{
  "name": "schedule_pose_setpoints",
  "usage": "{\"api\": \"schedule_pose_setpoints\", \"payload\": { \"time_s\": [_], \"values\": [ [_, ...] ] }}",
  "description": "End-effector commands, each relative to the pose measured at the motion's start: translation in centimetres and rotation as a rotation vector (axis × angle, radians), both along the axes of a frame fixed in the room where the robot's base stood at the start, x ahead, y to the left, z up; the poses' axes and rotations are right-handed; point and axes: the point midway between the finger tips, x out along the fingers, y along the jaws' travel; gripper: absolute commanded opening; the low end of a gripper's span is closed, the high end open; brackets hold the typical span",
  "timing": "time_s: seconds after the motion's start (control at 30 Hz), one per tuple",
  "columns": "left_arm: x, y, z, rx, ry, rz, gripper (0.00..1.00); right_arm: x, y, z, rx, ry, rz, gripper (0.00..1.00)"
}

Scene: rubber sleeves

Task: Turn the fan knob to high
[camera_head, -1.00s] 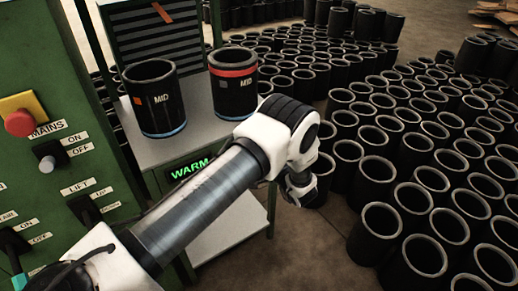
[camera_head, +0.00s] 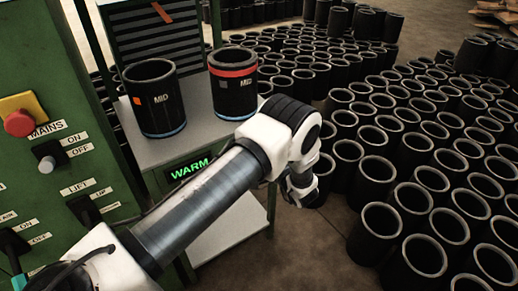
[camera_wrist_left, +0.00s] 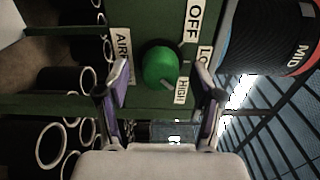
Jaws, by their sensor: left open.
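The fan knob is a round green knob (camera_wrist_left: 160,64) on a green panel in the left wrist view. Labels OFF, one partly hidden starting LO, and HIGH (camera_wrist_left: 181,92) run down its right side; a label starting AIR stands on its left. A small grey mark on the knob's lower right points towards HIGH. My left gripper (camera_wrist_left: 164,92) is open, its fingertips on either side of the knob and apart from it in the picture. Contact cannot be told. In the head view my left arm hides the knob. My right gripper is out of view.
A green cabinet with switches (camera_head: 47,156) and a red button (camera_head: 18,123) is at left. Two black MID sleeves (camera_head: 156,101) (camera_head: 233,84) stand on a grey stand (camera_head: 203,129) above a lit WARM display (camera_head: 189,169). Many black sleeves (camera_head: 421,256) crowd the floor at right.

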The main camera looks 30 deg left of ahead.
Motion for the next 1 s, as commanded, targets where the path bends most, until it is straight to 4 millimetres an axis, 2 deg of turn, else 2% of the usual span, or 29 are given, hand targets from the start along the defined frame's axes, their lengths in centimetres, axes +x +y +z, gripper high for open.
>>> {"api": "schedule_pose_setpoints", "payload": {
  "time_s": [0.17,0.4,0.5,0.63,1.0],
  "values": [
    [-1.1,-3.2,0.1,0.003,0.001,-0.006,0.67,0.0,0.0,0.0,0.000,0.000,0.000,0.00],
    [-3.4,-8.7,0.1,0.003,0.000,-0.006,0.67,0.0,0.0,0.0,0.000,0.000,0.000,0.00],
    [-4.0,-10.1,0.0,0.002,-0.001,-0.003,0.67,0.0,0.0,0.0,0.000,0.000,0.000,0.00],
    [-4.4,-10.7,0.0,0.001,0.000,-0.001,0.67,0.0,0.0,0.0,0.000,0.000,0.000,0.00],
    [-4.4,-10.7,0.0,0.001,0.000,-0.001,0.67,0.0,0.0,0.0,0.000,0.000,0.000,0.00]
  ]
}}
